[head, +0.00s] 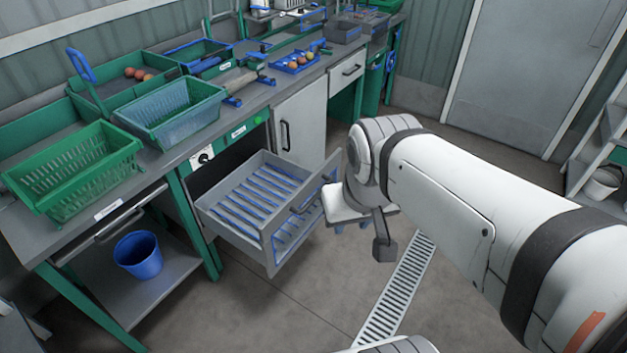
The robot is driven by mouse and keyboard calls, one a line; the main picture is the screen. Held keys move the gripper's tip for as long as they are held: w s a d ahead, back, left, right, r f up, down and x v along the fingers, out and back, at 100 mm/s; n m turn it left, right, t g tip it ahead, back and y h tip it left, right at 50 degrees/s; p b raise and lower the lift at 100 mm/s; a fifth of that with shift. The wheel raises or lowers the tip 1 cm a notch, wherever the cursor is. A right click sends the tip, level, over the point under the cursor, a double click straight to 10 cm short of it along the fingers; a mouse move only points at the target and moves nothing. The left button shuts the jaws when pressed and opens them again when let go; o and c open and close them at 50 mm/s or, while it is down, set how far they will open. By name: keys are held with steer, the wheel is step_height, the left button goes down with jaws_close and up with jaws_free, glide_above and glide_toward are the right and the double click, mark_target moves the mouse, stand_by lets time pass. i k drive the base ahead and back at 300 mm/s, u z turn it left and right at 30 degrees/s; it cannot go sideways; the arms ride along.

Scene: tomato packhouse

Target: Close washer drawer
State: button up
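The washer drawer (236,233) is a grey open-topped tray with blue slats. It is pulled well out of the dark opening under the bench. Its front has a handle (303,202), partly overlapped by my arm's end. The washer's control panel (203,158), with a dark knob, is above the opening. My gripper (352,228) is a white hand with small blue tips, just right of the drawer front. The tips appear apart, with nothing visible between them. I cannot tell whether my gripper touches the drawer.
Green crate (75,168), blue-grey basket (172,113) and a blue tray of tomatoes (296,62) stand on the bench. A blue bucket (138,255) sits on the lower shelf. The floor before the drawer is clear, with a drain grate (395,298). A ladder (600,140) stands far right.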

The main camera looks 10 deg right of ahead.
mark_target(265, 208)
steer(key=i, duration=1)
steer(key=z, duration=0.35)
steer(key=k, duration=1.25)
steer(key=u, duration=0.45)
steer(key=i, duration=1)
steer(key=u, duration=0.05)
